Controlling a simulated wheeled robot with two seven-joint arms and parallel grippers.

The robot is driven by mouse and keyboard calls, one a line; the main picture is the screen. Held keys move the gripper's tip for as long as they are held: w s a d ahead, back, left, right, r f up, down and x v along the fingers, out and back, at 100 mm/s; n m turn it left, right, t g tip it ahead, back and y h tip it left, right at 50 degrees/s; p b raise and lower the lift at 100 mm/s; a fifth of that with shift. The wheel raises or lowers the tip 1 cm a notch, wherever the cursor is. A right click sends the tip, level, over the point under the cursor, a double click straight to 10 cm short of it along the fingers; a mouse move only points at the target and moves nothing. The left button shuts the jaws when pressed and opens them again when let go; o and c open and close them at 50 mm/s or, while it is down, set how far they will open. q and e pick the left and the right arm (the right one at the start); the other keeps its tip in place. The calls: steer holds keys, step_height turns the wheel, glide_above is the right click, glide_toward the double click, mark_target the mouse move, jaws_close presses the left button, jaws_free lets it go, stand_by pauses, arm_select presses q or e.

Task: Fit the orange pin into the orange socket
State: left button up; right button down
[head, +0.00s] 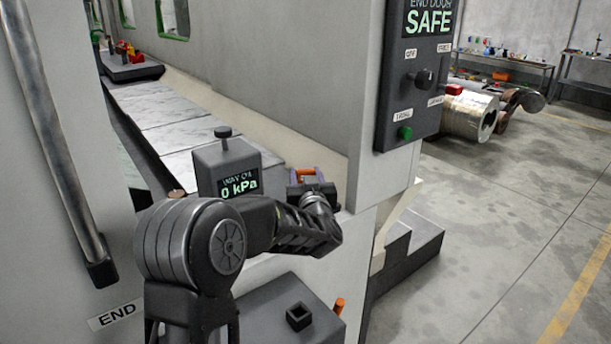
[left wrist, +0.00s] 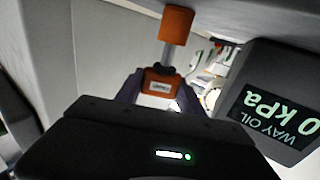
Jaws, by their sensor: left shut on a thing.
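My left gripper (head: 311,180) is beside the grey gauge box in the head view, mostly hidden by my own wrist. In the left wrist view its fingers (left wrist: 158,88) are shut on an orange block (left wrist: 160,77) with a white label. A short metal shaft (left wrist: 169,53) lines up with this block and meets an orange cylinder (left wrist: 177,24). I cannot tell whether the shaft and cylinder are one piece with the block, nor which part is pin or socket. Another small orange cylinder (head: 338,307) stands low beside a dark box. My right gripper is not in view.
The grey gauge box (head: 212,165) reads "WAY OIL 0 kPa" and stands close to my gripper. A dark box (head: 285,305) with a square black collar (head: 298,316) is below. A control panel (head: 417,75) hangs at upper right. Floor at right is open.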

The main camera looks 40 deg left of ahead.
arm_select(q)
steer(key=shift+f+b, duration=1.1)
steer(key=shift+f, duration=0.35)
steer(key=o, duration=1.5)
steer(key=shift+s+d, duration=0.1)
steer(key=v, duration=0.7)
steer(key=shift+s+d, duration=0.2)
steer(key=shift+s, duration=0.05)
steer(key=shift+r, duration=0.1)
